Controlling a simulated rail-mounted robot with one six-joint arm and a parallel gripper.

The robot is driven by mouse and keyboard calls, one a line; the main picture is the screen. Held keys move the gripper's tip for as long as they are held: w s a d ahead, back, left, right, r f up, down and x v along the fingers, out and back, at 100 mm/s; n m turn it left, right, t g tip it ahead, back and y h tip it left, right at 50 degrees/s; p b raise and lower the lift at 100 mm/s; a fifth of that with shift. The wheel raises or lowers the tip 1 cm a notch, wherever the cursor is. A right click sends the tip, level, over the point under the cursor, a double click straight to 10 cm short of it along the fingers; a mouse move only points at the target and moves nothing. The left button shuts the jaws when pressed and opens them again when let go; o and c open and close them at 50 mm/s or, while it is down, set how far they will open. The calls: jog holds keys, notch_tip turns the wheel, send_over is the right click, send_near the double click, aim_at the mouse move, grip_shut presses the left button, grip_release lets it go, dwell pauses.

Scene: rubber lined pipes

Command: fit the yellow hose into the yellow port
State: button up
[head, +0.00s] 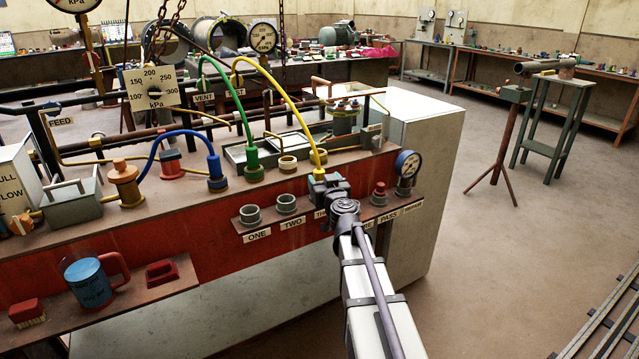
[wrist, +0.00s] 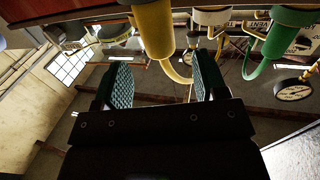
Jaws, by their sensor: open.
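The yellow hose (head: 283,90) arches from the back of the bench down to a yellow end fitting (head: 319,172) just behind my gripper (head: 328,188). In the wrist view the thick yellow fitting (wrist: 152,30) runs down from the top edge, and the thinner hose curves off it. My gripper (wrist: 161,62) is open, with its two green ridged fingers either side of the hose and fitting, gaps showing. What the fitting's lower end sits in is hidden. An open cream-yellow socket (head: 288,163) stands left of it; I cannot tell whether it is the yellow port.
A green hose (head: 247,125) and a blue hose (head: 185,135) stand fitted to the left. Two grey sockets (head: 286,204) are on the front ledge by labels ONE and TWO. A small gauge (head: 407,164) stands to the right.

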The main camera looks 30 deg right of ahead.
aim_at(321, 176)
jog(key=w, duration=0.3)
jog(key=w+d, duration=0.1)
jog(key=w, duration=0.1)
jog(key=shift+f, duration=0.1)
jog(key=shift+c, duration=0.5)
jog(key=c, duration=1)
notch_tip(321, 176, up, 10)
jog(key=p, duration=1)
jog(key=shift+r, duration=0.25)
jog(key=w+d+r+p, duration=0.4)
jog(key=w+r+p, duration=0.2)
jog(key=w, duration=0.4)
jog(key=shift+d+r+p, duration=0.25)
jog(key=shift+d+p, duration=0.05)
jog(key=shift+p, duration=0.1)
